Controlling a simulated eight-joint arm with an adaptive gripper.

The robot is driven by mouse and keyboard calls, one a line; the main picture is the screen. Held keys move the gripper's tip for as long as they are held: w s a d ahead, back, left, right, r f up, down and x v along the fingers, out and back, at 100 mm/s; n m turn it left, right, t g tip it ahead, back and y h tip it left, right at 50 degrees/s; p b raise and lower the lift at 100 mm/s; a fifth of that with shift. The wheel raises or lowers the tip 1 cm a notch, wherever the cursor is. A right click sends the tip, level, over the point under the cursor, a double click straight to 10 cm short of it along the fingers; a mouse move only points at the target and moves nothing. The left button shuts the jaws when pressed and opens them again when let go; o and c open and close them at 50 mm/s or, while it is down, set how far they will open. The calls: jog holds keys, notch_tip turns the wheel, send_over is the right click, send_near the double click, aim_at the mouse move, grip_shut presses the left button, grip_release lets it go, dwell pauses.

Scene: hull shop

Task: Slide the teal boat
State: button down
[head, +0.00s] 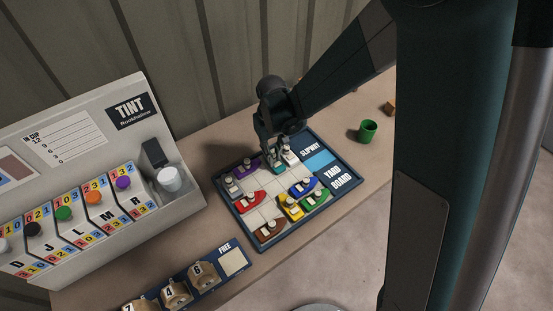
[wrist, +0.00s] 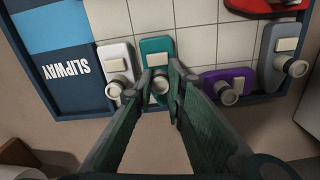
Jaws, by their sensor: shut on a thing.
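The teal boat (wrist: 155,50) lies on the yard board between the white boat and the purple boat in the wrist view. It also shows under my gripper in the head view (head: 277,169). My gripper (wrist: 160,80) is shut on the round knob at the teal boat's near end, with one finger on each side of it. The board (head: 270,244) is a dark-framed tray with a light grid. Its blue slipway strip (wrist: 38,32) is at the left in the wrist view, beyond the white boat (wrist: 115,60).
The purple boat (wrist: 228,82) is right of the teal one in the wrist view, then a grey boat (wrist: 278,50). A red boat (head: 249,201), yellow boat (head: 291,210) and others share the grid. A green cup (head: 367,131) stands off the board. The tint machine (head: 140,110) is left.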

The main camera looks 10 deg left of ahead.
jog(key=c, duration=2.3)
grip_release()
jog(key=shift+w+a, duration=0.2)
jog(key=shift+a, duration=0.05)
jog(key=shift+d+r, duration=0.1)
jog(key=shift+r, duration=0.05)
jog(key=shift+s+r, duration=0.1)
jog(key=shift+r, duration=5.75)
